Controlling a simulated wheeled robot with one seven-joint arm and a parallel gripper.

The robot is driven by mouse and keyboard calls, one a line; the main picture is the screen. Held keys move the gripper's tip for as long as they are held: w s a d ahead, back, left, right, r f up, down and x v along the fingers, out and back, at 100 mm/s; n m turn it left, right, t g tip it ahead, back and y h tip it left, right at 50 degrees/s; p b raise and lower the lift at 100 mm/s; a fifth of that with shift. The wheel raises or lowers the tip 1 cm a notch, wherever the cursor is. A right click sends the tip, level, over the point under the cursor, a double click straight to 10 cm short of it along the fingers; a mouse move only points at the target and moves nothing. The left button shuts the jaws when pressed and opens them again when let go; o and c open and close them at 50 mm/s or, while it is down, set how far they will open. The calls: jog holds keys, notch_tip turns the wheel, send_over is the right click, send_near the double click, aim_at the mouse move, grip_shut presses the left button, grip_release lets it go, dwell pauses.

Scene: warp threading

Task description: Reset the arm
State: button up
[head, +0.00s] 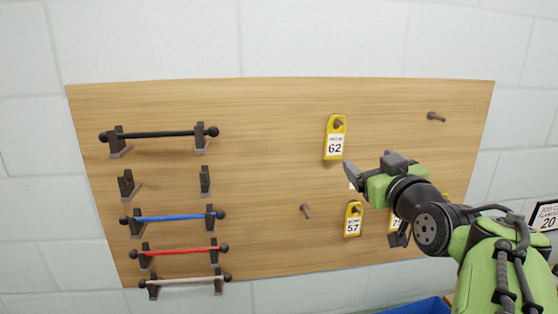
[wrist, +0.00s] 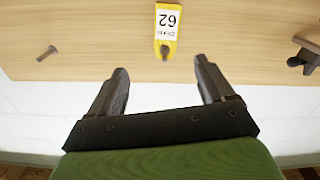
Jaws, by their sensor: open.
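My gripper (wrist: 162,82) is open and empty, with its two dark fingers apart in the wrist view. In the head view my gripper (head: 350,178) is in front of the right half of the wooden board (head: 265,130), below and right of the yellow tag marked 62 (head: 335,137). That tag hangs on a peg, and it also shows upside down beyond the fingertips in the wrist view (wrist: 167,27). My green arm comes in from the lower right and hides part of the board.
A tag marked 57 (head: 353,219) hangs lower, and another tag (head: 395,221) is partly hidden by my arm. Bare pegs stick out (head: 436,117) (head: 306,211). At left, brackets hold black (head: 160,134), blue (head: 172,218), red (head: 185,252) and white (head: 186,280) rods; one bracket pair (head: 126,184) is empty.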

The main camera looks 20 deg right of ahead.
jog(key=s+a+f+n+g+y, duration=0.1)
jog(key=s+a+f+g+y, duration=0.15)
jog(key=a+f, duration=0.5)
jog(key=s+a+f+g+y, duration=0.15)
jog(key=a+f+g, duration=0.3)
jog(key=a, duration=0.65)
jog(key=s+a+f+g, duration=0.2)
jog(key=s+f, duration=0.3)
jog(key=s, duration=0.3)
jog(key=s+a+f+g, duration=0.2)
jog(key=s+f, duration=0.4)
jog(key=s, duration=0.1)
jog(key=shift+s+g+y, duration=0.3)
jog(key=shift+s+g, duration=0.05)
jog(key=shift+g, duration=0.05)
dwell(4.2)
